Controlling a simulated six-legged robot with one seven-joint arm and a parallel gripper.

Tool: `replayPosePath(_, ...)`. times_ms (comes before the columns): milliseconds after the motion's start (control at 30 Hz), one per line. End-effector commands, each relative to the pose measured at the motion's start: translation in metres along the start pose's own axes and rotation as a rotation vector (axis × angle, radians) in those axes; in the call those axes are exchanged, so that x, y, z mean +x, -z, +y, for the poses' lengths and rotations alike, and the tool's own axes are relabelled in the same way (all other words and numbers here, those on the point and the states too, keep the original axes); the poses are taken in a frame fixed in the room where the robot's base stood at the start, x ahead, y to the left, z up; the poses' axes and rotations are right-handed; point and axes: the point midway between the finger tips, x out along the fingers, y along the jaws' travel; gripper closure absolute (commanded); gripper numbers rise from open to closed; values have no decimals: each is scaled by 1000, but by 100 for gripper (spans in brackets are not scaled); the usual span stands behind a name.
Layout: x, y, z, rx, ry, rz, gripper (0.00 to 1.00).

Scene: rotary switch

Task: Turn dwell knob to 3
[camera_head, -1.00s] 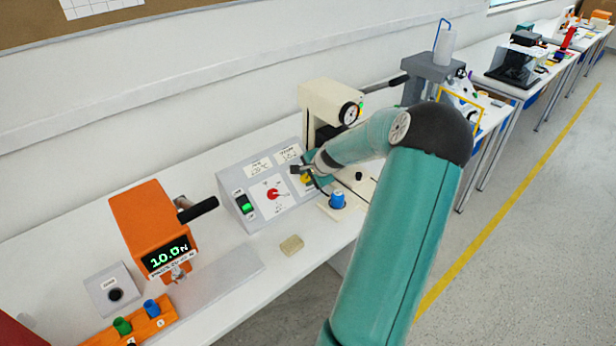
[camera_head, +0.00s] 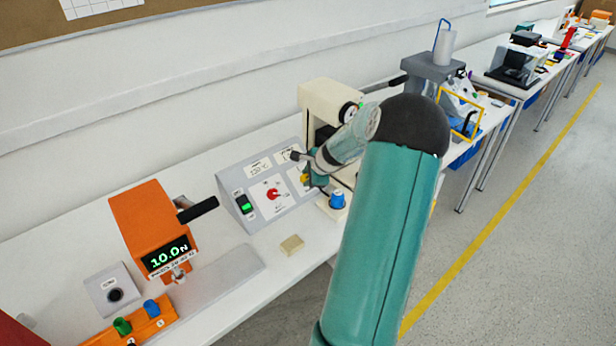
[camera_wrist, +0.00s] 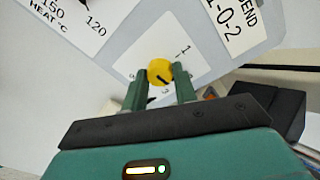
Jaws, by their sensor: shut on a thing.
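The yellow dwell knob (camera_wrist: 159,70) sits on a white label plate on the sloped grey panel (camera_head: 232,190). It also shows partly in the head view (camera_head: 305,180), beside my gripper (camera_head: 312,180). In the wrist view my gripper (camera_wrist: 160,84) has its green fingers on either side of the knob and is shut on it. A black pointer line on the knob slants toward the lower right.
The panel also carries a red knob (camera_head: 272,195) and a lit green switch (camera_head: 245,205). A blue knob (camera_head: 337,200) stands close right of my gripper, with a cream machine (camera_head: 325,95) behind. An orange gauge (camera_head: 150,220) is at left. A tan block (camera_head: 291,244) lies in front.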

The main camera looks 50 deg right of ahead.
Motion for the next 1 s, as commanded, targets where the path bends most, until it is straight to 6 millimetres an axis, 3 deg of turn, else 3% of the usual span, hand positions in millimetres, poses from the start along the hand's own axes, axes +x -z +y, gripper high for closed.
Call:
replayPosePath(600,-1,0,-2,512,-28,-26,95)
replayPosePath(1000,-1,0,-2,629,-33,-32,95)
